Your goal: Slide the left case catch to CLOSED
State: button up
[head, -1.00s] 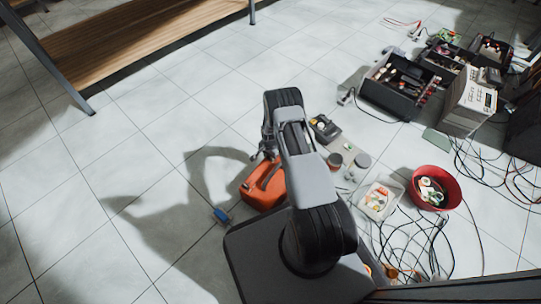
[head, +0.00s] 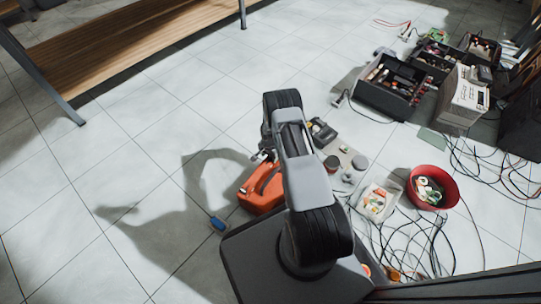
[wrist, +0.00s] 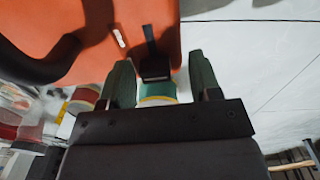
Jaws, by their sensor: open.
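The orange case (head: 262,190) lies on the floor beside my base, partly covered by my arm in the head view. In the wrist view its orange face (wrist: 85,62) fills the upper left, with a black handle (wrist: 38,68) at the left edge. A black catch (wrist: 154,68) sits on that face at the end of a dark strip; a small white mark lies to its left. My gripper (wrist: 160,80) is open, with one finger on each side of the catch in the picture. I cannot tell whether either finger touches it. Any lettering is unreadable.
A blue object (head: 218,224) lies on the floor left of the case. A red bowl (head: 433,187), a white tray (head: 379,201) and loose cables (head: 425,245) lie right of my base. Dark toolboxes (head: 394,85) stand farther back. The floor to the left is clear.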

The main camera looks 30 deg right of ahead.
jog(key=shift+r, duration=0.1)
notch_tip(320, 180, up, 14)
jog(key=p, duration=0.5)
jog(key=shift+f+p, duration=0.2)
jog(key=shift+p, duration=0.2)
